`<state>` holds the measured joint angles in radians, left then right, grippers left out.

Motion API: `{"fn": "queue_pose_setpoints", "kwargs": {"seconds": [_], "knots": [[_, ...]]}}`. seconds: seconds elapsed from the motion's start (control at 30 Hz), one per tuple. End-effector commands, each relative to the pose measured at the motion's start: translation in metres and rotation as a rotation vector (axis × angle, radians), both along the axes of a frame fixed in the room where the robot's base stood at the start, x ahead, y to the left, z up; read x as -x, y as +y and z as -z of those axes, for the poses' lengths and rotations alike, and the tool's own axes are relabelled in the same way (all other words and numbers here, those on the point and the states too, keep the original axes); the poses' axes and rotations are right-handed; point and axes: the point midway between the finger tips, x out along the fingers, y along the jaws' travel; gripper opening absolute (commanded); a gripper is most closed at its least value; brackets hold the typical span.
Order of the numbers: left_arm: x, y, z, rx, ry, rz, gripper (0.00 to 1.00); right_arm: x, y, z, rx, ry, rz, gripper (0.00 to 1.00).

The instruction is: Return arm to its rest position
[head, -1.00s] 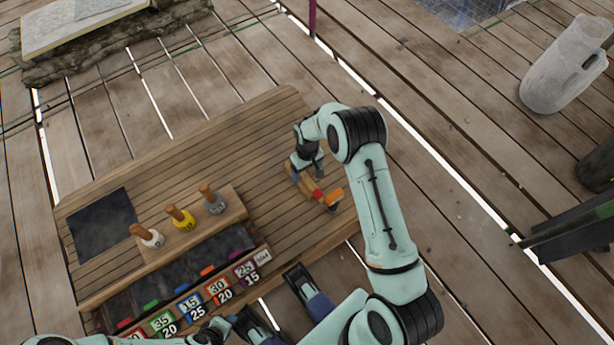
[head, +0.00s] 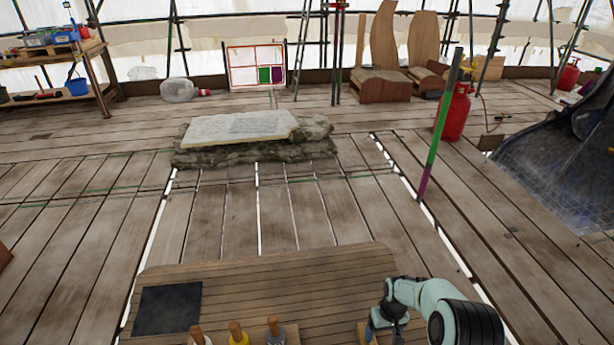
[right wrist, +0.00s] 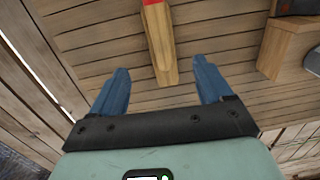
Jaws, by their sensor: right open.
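My right arm reaches over the wooden table (head: 270,290) at the bottom right of the head view. Its gripper (head: 386,328) is pointed down near the table's right side, partly cut off by the lower edge. In the right wrist view the gripper (right wrist: 161,66) shows two blue fingers spread wide apart. A light wooden bar (right wrist: 162,55) with a red part (right wrist: 152,3) lies beyond and between the fingers, with gaps on both sides. My left arm and gripper are out of view.
A dark square pad (head: 168,309) and several handled tools, one yellow (head: 237,333), are on the table. A green and purple pole (head: 435,135) and a red gas cylinder (head: 455,112) stand at the right.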

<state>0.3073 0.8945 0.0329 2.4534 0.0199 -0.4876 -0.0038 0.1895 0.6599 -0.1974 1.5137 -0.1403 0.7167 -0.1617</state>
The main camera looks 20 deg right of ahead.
Motion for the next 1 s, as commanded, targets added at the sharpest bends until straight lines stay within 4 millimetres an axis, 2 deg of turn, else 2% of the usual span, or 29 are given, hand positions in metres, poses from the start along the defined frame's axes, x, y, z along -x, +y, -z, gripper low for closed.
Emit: {"fn": "queue_pose_setpoints", "kwargs": {"seconds": [0.07, 0.17, 0.27, 0.37, 0.5, 0.6, 0.7, 0.77, 1.0], "knots": [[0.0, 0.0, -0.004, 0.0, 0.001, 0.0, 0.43, 0.005, 0.005, 0.002, -0.007, 0.004, 0.001, 0.79], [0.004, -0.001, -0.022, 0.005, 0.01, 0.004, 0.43, 0.024, 0.025, 0.01, -0.037, 0.013, 0.011, 0.79], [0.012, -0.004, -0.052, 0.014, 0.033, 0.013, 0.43, 0.064, 0.064, 0.022, -0.092, 0.027, 0.036, 0.79], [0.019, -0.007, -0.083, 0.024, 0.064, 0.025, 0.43, 0.119, 0.112, 0.026, -0.151, 0.046, 0.082, 0.79], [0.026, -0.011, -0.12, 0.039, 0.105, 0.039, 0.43, 0.191, 0.168, 0.009, -0.211, 0.073, 0.153, 0.79], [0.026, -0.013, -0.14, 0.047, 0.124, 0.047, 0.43, 0.229, 0.195, -0.012, -0.235, 0.086, 0.195, 0.79], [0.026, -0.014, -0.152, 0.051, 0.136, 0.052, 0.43, 0.252, 0.21, -0.029, -0.247, 0.093, 0.221, 0.79], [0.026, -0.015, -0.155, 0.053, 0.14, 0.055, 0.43, 0.259, 0.215, -0.035, -0.251, 0.095, 0.232, 0.79], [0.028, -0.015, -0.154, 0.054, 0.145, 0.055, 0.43, 0.266, 0.218, -0.036, -0.253, 0.095, 0.24, 0.79]]}}
